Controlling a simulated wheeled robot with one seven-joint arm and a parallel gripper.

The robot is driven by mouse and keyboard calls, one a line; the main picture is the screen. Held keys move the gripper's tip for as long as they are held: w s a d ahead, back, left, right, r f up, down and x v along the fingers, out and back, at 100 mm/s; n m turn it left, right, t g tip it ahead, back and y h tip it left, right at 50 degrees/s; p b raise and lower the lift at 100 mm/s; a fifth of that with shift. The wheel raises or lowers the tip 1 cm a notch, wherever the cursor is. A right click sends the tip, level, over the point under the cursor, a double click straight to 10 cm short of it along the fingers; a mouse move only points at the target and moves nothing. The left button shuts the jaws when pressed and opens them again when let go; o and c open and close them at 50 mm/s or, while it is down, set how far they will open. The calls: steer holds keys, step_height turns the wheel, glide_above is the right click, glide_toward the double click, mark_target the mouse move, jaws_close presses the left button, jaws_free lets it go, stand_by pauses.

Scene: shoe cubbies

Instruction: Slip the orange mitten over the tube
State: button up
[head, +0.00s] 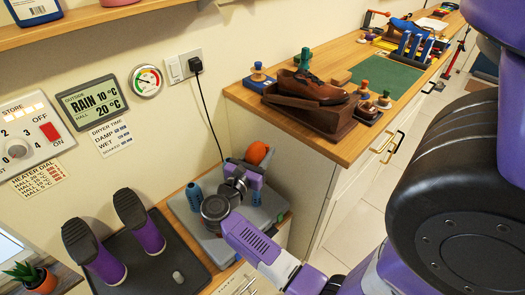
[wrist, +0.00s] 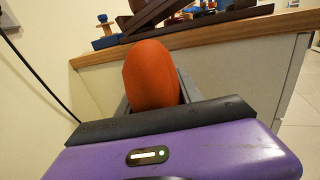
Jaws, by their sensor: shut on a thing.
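The orange mitten (head: 257,152) is at the end of my gripper (head: 248,167), above the grey dryer base (head: 210,242). In the wrist view the mitten (wrist: 151,75) stands up between the two grey fingers of my gripper (wrist: 154,96), rounded end away from the palm. My gripper is shut on it. A blue tube (head: 195,196) stands on the base, left of my gripper. Another blue piece shows behind my wrist at the right and is mostly hidden. The mitten's opening is hidden, and it appears apart from the left tube.
Two purple boots (head: 148,236) stand on a dark tray (head: 165,265) at the left. A black cord (head: 208,115) hangs from the wall socket. At the right, a wooden counter (head: 330,150) bears a brown shoe (head: 305,88) on a stand and several small knobbed pieces.

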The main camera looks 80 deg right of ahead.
steer(key=shift+f+b, duration=0.15)
steer(key=shift+b, duration=0.25)
step_height(320, 180, down, 6)
steer(key=b, duration=0.5)
steer(key=shift+r, duration=0.2)
steer(key=shift+b, duration=0.7)
stand_by(1.3)
steer(key=shift+f+b, duration=1.05)
steer(key=shift+f, duration=0.05)
steer(key=shift+a+f, duration=0.1)
steer(key=shift+f, duration=0.3)
steer(key=shift+r, duration=0.1)
steer(key=shift+r, duration=0.75)
